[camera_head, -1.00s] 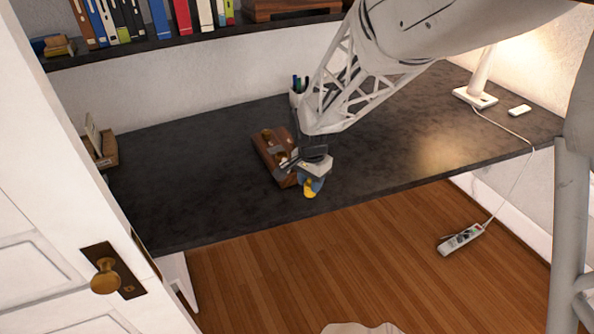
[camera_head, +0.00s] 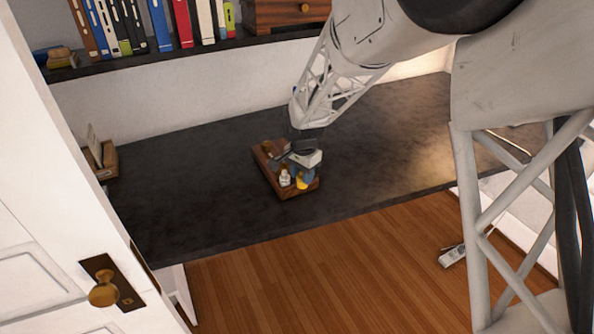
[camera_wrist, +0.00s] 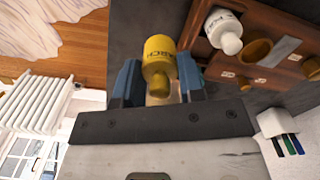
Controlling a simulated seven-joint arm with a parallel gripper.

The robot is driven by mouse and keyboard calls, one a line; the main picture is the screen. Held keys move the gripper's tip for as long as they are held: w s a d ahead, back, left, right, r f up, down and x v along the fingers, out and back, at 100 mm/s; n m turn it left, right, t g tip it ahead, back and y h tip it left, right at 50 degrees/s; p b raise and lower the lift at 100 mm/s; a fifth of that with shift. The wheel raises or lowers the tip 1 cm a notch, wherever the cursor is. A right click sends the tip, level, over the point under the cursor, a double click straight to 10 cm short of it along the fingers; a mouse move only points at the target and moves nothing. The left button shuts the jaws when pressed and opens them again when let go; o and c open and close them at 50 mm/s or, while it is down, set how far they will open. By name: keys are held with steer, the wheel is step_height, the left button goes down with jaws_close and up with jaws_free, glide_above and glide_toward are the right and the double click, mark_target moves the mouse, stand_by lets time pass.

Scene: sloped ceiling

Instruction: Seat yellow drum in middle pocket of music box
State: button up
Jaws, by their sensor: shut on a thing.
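The yellow drum (camera_wrist: 158,58), with dark lettering and a narrower brass-coloured end, is held between the blue fingers of my gripper (camera_wrist: 160,80). In the head view the drum (camera_head: 302,183) shows below my gripper (camera_head: 303,170), at the right front end of the wooden music box (camera_head: 272,182). The wrist view shows the music box (camera_wrist: 276,20) to the right of the drum, apart from it in the picture. A white drum (camera_wrist: 222,26) stands in it, beside a round brass-coloured opening or part (camera_wrist: 256,50) and a grey metal strip (camera_wrist: 280,51). Height above the box is unclear.
The dark desk (camera_head: 200,190) is clear left of the box. A small wooden holder (camera_head: 103,160) is at the desk's left end. A bookshelf (camera_head: 165,45) runs above; the open door (camera_head: 60,200) is at left.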

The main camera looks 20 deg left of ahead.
steer(key=shift+w+a+f, duration=0.1)
steer(key=shift+w+a, duration=0.5)
steer(key=shift+w, duration=0.4)
steer(key=shift+w+a+f, duration=0.15)
steer(key=shift+w+a, duration=0.5)
steer(key=shift+w, duration=0.3)
steer(key=shift+w+a+f, duration=0.1)
steer(key=shift+w+a, duration=0.5)
steer(key=shift+w, duration=0.4)
steer(key=shift+f, duration=1.75)
steer(key=shift+f, duration=0.1)
steer(key=o, duration=1)
steer(key=shift+c, duration=0.2)
step_height(320, 180, up, 12)
